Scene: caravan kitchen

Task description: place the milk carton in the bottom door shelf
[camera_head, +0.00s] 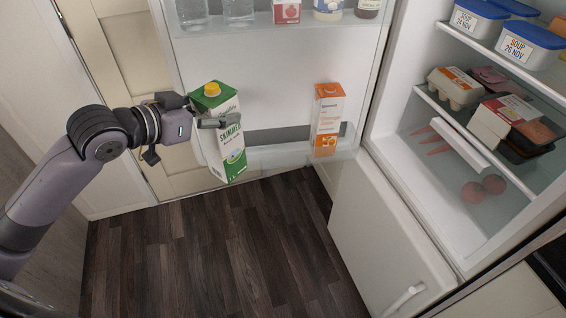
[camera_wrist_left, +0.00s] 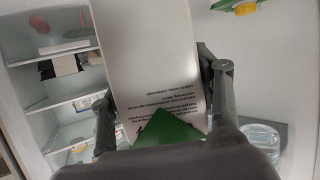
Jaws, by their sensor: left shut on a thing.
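The milk carton (camera_head: 226,135) is green and white with a yellow cap and the word SKIMMED on its front. My left gripper (camera_head: 215,118) is shut on its upper part; the carton is nearly upright with a slight tilt. In the left wrist view the carton (camera_wrist_left: 150,60) fills the middle between the two fingers (camera_wrist_left: 165,95). The bottom door shelf (camera_head: 285,154) is on the open fridge door, and the carton is at its left end. My right gripper is not in view.
An orange juice carton (camera_head: 327,119) stands at the right end of the bottom door shelf. The upper door shelf (camera_head: 275,24) holds jars and glass containers. The fridge interior at right holds soup tubs (camera_head: 530,45), an egg box (camera_head: 455,86) and packs. The dark floor (camera_head: 215,250) is clear.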

